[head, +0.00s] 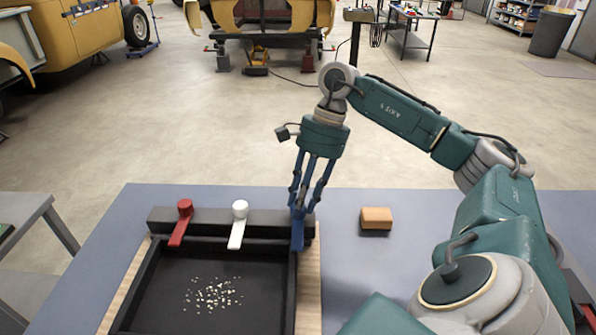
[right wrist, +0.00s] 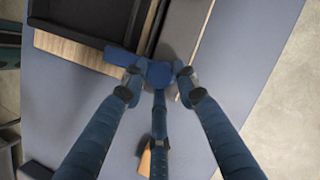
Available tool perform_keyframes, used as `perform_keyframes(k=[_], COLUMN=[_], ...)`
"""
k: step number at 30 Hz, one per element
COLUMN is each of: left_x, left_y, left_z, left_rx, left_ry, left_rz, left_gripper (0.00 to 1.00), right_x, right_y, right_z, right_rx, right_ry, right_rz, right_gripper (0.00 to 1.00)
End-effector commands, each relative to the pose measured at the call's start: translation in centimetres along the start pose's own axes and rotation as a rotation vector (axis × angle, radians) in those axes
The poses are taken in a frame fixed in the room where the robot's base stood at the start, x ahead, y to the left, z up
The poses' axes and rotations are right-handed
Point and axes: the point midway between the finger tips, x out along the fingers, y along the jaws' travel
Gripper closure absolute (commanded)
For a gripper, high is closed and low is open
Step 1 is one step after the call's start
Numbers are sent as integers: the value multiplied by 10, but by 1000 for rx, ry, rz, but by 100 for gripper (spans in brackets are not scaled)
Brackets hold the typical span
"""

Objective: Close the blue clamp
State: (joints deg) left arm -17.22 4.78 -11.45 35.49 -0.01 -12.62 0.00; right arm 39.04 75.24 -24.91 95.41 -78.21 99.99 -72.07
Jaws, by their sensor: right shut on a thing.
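The blue clamp (head: 297,238) sits at the right end of a dark bar (head: 265,217) behind a black tray (head: 292,300). Its lever points toward the tray's right rim. In the right wrist view the blue clamp (right wrist: 157,73) shows its round knob, with the lever reaching left to the tray's edge. My right gripper (head: 301,208) comes down from above with its fingers closed around the knob; the fingertips flank it in the right wrist view (right wrist: 158,86). The fingers partly hide the knob in the head view. My left gripper is not in view.
A red clamp (head: 181,222) and a white clamp (head: 238,224) stand on the same bar to the left, levers toward the tray. Pale crumbs (head: 213,295) lie in the tray. An orange-brown block (head: 376,218) lies right of it on the blue-grey table (head: 340,265).

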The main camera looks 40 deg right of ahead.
Motion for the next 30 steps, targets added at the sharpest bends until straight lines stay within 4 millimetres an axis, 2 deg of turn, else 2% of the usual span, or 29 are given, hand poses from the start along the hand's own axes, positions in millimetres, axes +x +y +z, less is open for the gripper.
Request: perform_keyframes(k=[1, 11, 12, 14, 24, 28, 30], left_x=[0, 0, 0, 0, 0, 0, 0], left_y=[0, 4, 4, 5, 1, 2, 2], left_z=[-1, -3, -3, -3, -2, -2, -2], left_rx=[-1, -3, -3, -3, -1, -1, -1], left_ry=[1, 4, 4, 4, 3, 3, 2], left_rz=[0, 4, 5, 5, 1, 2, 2], left_gripper=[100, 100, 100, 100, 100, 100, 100], right_x=[-4, -3, -3, -3, -4, -18, -31], right_y=[-4, -4, -4, -3, -2, -3, -3], right_z=[5, 5, 5, 5, 2, 3, 3], right_rx=[-12, -14, -14, -13, -7, -8, -8], right_ry=[-12, -13, -13, -12, -6, -5, -6], right_rz=[-16, -15, -15, -14, -7, -9, -12], right_gripper=[100, 100, 65, 54, 54, 54, 54])
